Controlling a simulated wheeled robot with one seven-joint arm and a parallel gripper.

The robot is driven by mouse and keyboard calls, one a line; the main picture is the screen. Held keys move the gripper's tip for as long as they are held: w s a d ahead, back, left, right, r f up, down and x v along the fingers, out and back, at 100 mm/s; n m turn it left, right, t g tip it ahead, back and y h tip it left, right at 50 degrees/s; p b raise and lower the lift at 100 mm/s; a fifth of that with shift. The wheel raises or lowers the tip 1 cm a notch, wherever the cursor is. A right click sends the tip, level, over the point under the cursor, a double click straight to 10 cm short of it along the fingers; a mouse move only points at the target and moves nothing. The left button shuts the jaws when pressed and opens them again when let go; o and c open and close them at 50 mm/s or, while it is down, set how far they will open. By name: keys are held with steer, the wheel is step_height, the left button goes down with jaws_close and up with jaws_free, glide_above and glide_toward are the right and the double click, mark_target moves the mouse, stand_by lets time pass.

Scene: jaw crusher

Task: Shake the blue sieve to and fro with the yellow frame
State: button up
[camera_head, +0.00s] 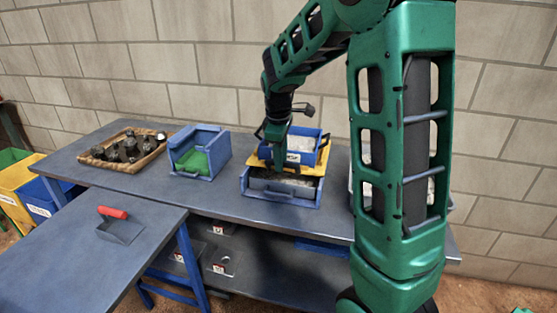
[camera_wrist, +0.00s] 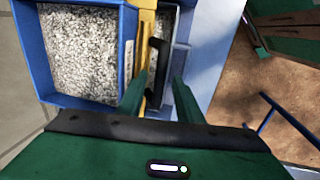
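The blue sieve (camera_head: 305,145) sits on the yellow frame (camera_head: 315,169), which rests over a blue tray (camera_head: 258,195) on the grey table. In the wrist view the blue sieve (camera_wrist: 88,103) holds grey gravel, and a strip of the yellow frame (camera_wrist: 146,30) shows beside it. My gripper (camera_head: 276,160) is at the sieve's front left. In the wrist view my gripper (camera_wrist: 157,95) is open, with one finger on each side of the handle and gaps showing.
A blue box with green inside (camera_head: 200,152) and a wooden tray of dark rocks (camera_head: 125,150) stand to the left. A red-handled scoop (camera_head: 119,226) lies on the nearer table. Yellow and blue bins are at far left. My arm hides part of a gravel container at right.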

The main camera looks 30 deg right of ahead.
steer(key=shift+r, duration=0.15)
step_height(320, 180, up, 10)
steer(key=s+a, duration=0.1)
steer(key=shift+s+a+r, duration=0.15)
steer(key=shift+a, duration=0.15)
stand_by(0.5)
